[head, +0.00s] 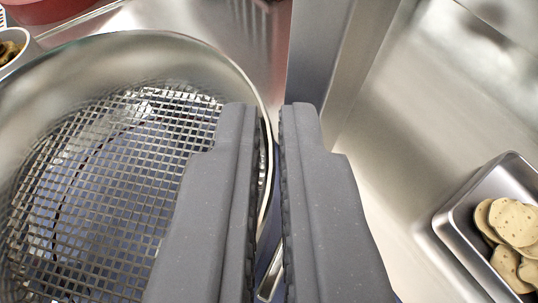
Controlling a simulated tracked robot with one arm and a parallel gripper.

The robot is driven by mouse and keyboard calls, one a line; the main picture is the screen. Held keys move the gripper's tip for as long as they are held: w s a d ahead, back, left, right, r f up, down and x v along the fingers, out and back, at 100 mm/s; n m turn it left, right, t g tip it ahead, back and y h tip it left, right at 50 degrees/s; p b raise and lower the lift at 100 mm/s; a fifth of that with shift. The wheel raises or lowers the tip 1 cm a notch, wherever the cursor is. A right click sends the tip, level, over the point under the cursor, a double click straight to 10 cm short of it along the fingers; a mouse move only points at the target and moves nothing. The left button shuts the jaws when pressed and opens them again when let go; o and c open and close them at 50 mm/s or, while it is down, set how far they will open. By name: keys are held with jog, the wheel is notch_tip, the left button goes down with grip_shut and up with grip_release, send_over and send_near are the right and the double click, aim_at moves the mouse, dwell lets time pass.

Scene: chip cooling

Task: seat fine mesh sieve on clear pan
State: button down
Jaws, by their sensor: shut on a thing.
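The fine mesh sieve (95,190) fills the left of the view, a round shiny metal wall with a square wire mesh floor. My gripper (266,112) is shut on the right side of the sieve's rim, with one dark finger inside the wall and one outside. The mesh floor faces me. Through the mesh I see a bluish surface and a dark curved line. I cannot tell whether that is the clear pan, or whether the sieve touches anything below. The fingers hide part of the rim.
A steel tray (462,232) with several round chips (513,224) stands at the lower right. A small bowl (22,52) with brown pieces and a red object (50,10) are at the upper left. An upright metal panel (335,50) rises behind my gripper. Bare steel counter (400,150) lies to the right.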

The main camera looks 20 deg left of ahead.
jog(key=shift+f, duration=0.1)
jog(key=c, duration=1.5)
grip_release()
jog(key=shift+s, duration=0.1)
jog(key=shift+b+v, duration=1.65)
jog(key=shift+v, duration=5.15)
jog(key=w+d+r+m+t+h, duration=0.1)
jog(key=d+r, duration=0.3)
jog(key=r, duration=0.6)
jog(key=w+d+r+m+t+h, duration=0.1)
jog(key=d+r+h, duration=0.15)
jog(key=r, duration=0.75)
jog(key=shift+m+t, duration=0.4)
jog(key=shift+m, duration=0.4)
jog(key=s+d+r, duration=0.1)
jog(key=s+r, duration=0.3)
jog(key=r, duration=0.3)
jog(key=s+d+r+b, duration=0.1)
jog(key=s+r, duration=0.3)
jog(key=r, duration=0.4)
jog(key=s+d+r, duration=0.2)
jog(key=s+r, duration=0.2)
jog(key=r, duration=0.4)
jog(key=shift+s+d+r+b, duration=0.1)
jog(key=shift+s+r+b, duration=0.2)
jog(key=shift+b, duration=0.1)
